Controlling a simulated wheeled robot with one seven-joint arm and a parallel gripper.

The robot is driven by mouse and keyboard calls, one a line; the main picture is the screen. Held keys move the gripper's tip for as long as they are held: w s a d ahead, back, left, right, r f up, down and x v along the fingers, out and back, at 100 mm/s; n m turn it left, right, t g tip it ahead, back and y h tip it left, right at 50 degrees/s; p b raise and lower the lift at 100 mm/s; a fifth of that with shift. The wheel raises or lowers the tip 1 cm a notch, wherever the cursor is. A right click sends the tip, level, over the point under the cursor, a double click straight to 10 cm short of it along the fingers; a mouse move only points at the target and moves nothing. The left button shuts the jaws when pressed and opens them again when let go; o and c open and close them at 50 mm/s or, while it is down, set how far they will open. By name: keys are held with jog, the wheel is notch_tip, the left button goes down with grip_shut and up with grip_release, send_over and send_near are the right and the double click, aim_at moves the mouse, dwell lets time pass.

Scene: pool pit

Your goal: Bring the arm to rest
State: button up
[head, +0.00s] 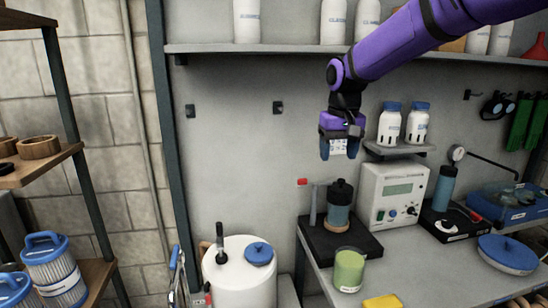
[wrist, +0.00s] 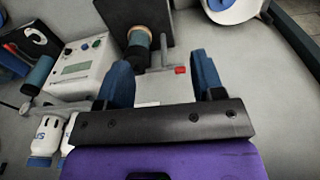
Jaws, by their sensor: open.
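My gripper (head: 340,148) hangs from my purple arm in front of the grey back wall, above the bench and left of the small shelf with two bottles. Its two blue fingers are apart, with nothing held between them. In the wrist view my gripper (wrist: 162,85) is also open, and its fingers point toward the bench, with a red-tipped lever (wrist: 180,70) seen beyond the gap. The fingers appear clear of everything around them.
A small shelf (head: 400,151) with white bottles (head: 390,125) is close to my gripper's right. Below stand a dark cylinder device (head: 339,205), a control box (head: 392,195) and a green cup (head: 349,270). A white tank (head: 240,285) is lower left. A long bottle shelf (head: 290,48) runs above.

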jog(key=s+d+r+m+t, duration=0.1)
jog(key=s+d+r, duration=0.3)
jog(key=s, duration=0.5)
jog(key=s+d+r+t, duration=0.1)
jog(key=s+d+r, duration=0.1)
jog(key=s+d, duration=0.55)
jog(key=s+d+f+t, duration=0.1)
jog(key=s+f, duration=0.1)
jog(key=s, duration=0.6)
jog(key=s+d+f+t, duration=0.1)
jog(key=s+d, duration=0.1)
jog(key=s, duration=0.6)
jog(key=shift+s+d+f+m, duration=0.2)
jog(key=shift+s+f+m, duration=0.1)
jog(key=shift+f+m, duration=0.1)
